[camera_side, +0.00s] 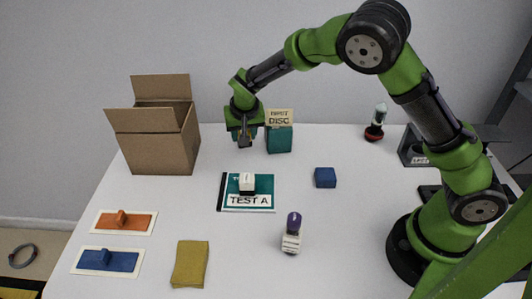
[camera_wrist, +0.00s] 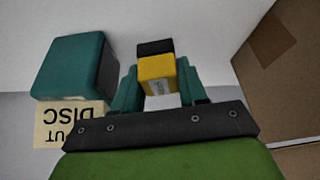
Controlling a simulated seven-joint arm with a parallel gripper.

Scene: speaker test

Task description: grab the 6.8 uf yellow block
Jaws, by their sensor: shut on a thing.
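My gripper (camera_side: 244,137) is near the back of the table in the side view, between the open cardboard box and the teal DISC box. In the wrist view, my gripper's teal fingers (camera_wrist: 158,80) are shut on a yellow block (camera_wrist: 157,69) with a black end. A pale label with print too small to read shows on the yellow face. In the side view the block is mostly hidden by the gripper and hard to make out. I cannot tell exactly how far it is above the table.
The teal DISC box (camera_side: 279,140) stands close right of my gripper; the cardboard box (camera_side: 160,145) stands left.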

